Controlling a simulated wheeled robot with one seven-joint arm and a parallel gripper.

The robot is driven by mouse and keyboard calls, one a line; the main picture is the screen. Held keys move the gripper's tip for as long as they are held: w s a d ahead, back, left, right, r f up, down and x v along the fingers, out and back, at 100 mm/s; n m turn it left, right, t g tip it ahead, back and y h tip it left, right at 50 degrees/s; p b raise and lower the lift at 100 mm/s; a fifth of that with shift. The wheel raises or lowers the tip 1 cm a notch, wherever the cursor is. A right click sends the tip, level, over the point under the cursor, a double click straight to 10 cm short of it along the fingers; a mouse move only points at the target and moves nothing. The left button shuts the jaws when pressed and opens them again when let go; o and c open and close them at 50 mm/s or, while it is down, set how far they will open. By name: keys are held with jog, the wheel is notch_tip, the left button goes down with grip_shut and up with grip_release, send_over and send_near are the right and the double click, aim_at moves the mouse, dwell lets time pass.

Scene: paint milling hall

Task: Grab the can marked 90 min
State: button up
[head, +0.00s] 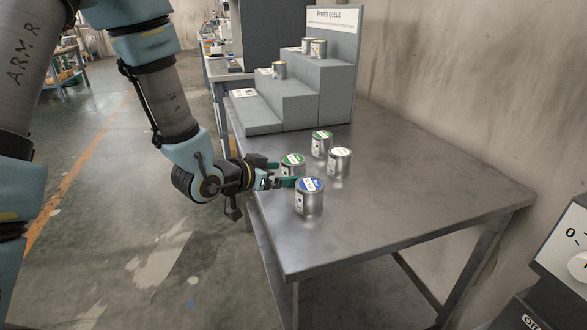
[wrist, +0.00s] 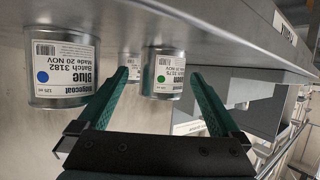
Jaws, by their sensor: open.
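Several small metal paint cans stand on the steel table. One has a blue lid (head: 309,197), two have green lids, the nearer (head: 293,166) and the farther (head: 322,145), and one has a whitish lid (head: 339,163). I cannot read a 90 min mark on any of them. My gripper (head: 286,174) is open at the table's left edge, pointing at the nearer green-lidded can. In the wrist view, which is upside down, that green-dotted can (wrist: 164,76) shows between the fingers (wrist: 159,78), apart from them. The blue can (wrist: 62,72), labelled Blue, Batch 3182, is beside the fingers.
The table's (head: 400,215) front and right are clear. A wall runs along the right.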

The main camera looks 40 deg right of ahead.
aim_at(293, 171)
jog(key=p+x, duration=0.1)
jog(key=x, duration=0.3)
jog(key=shift+w+f, duration=0.1)
jog(key=shift+w, duration=0.05)
jog(key=c, duration=1.5)
